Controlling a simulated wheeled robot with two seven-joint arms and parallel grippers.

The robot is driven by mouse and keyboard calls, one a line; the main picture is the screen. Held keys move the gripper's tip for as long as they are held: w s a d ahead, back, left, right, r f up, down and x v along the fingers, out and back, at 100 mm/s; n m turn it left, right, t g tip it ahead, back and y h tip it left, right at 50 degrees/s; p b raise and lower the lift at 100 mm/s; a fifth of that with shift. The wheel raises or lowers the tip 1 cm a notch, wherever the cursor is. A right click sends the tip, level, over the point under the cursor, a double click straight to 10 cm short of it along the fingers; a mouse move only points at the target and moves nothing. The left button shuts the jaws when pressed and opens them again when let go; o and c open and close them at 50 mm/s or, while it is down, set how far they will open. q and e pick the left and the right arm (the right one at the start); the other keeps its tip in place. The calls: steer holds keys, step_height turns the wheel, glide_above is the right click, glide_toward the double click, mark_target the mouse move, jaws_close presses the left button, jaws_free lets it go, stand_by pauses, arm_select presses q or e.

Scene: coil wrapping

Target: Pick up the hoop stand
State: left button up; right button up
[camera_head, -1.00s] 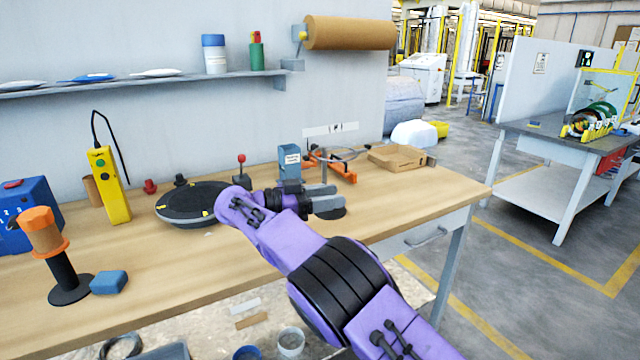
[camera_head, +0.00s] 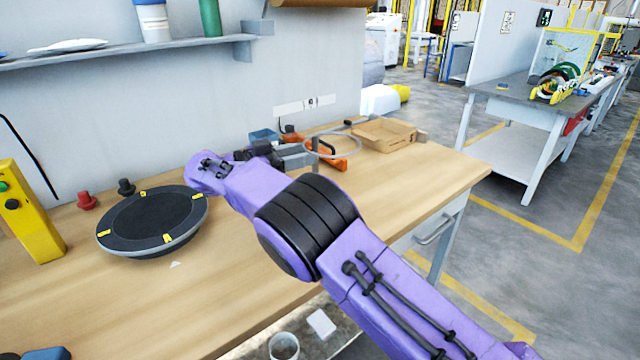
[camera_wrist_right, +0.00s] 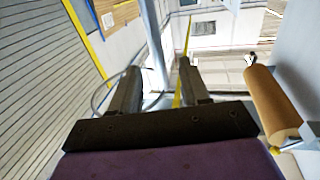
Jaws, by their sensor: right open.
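The hoop stand (camera_head: 316,152) is on the wooden workbench, a grey upright post with a thin grey ring at its top. In the right wrist view the gripper (camera_wrist_right: 160,85) is open, and the grey post (camera_wrist_right: 154,45) stands in line with the gap between the fingers. Part of the ring shows left of the left finger. I cannot tell whether a finger touches the post. My left gripper is out of view.
A round black turntable (camera_head: 150,222) sits to the left. A brown roll (camera_wrist_right: 272,103) shows at right in the wrist view. The front right bench top is clear.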

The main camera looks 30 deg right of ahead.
steer(key=s+d, duration=0.1)
steer(key=d, duration=0.5)
steer(key=shift+f, duration=0.15)
steer(key=shift+c, duration=0.6)
jaws_close()
